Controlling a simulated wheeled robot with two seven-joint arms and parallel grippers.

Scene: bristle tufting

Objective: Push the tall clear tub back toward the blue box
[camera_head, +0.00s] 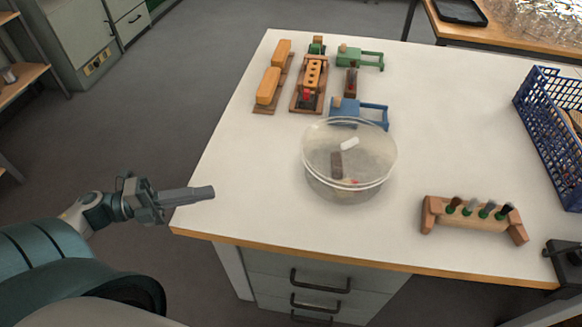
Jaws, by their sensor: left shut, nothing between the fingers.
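A blue lattice-walled crate (545,135) stands at the table's right side. My left gripper (207,192) is shut and empty, over the table's left front corner, well left of the tub and apart from it. My right gripper is not in view.
Orange blocks (268,86) on wooden bases, an orange holed block (313,74) and a green frame piece (362,57) stand behind the tub. A wooden brush rack (473,219) stands front right. The table (243,170) is bare between gripper and tub.

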